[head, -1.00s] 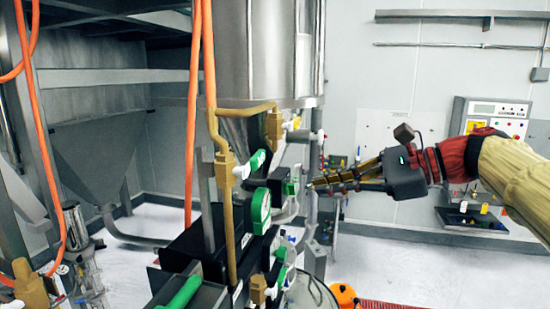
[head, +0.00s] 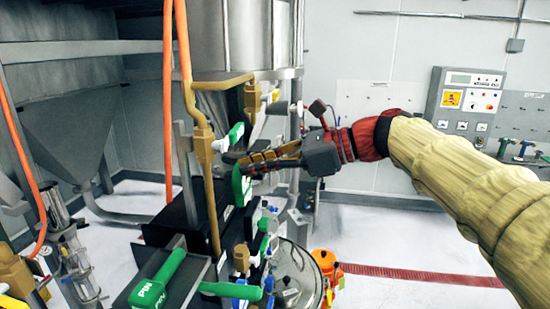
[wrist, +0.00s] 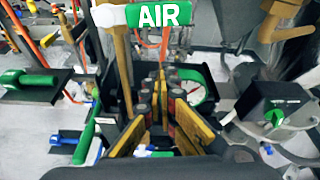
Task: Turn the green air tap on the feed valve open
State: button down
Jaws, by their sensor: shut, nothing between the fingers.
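The green air tap (wrist: 160,15) has a flat green handle with white AIR lettering and a white end. It lies crosswise at the top of the wrist view, beyond my fingertips. In the head view the green and white tap (head: 236,132) sits beside a brass pipe under the steel vessel. My gripper (head: 246,162) is just below and right of it, pointing left. In the wrist view my gripper (wrist: 158,82) has its gold fingers shut with nothing between them. It appears apart from the tap; the exact gap is hard to judge.
A green-rimmed gauge (head: 240,187) sits just below my fingertips. A green PIN handle (head: 158,283) is lower left. Brass pipe (head: 207,150) and orange hoses (head: 178,100) stand left of the tap. A black box with a green knob (wrist: 275,116) is at right in the wrist view.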

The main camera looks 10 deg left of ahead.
aim_at(233, 137)
jog(key=shift+s+d+r+p, duration=0.1)
jog(key=shift+r+p, duration=0.15)
jog(key=shift+r, duration=0.75)
jog(key=shift+s+d+r+p, duration=0.1)
jog(key=shift+r+p, duration=0.15)
jog(key=shift+r, duration=0.7)
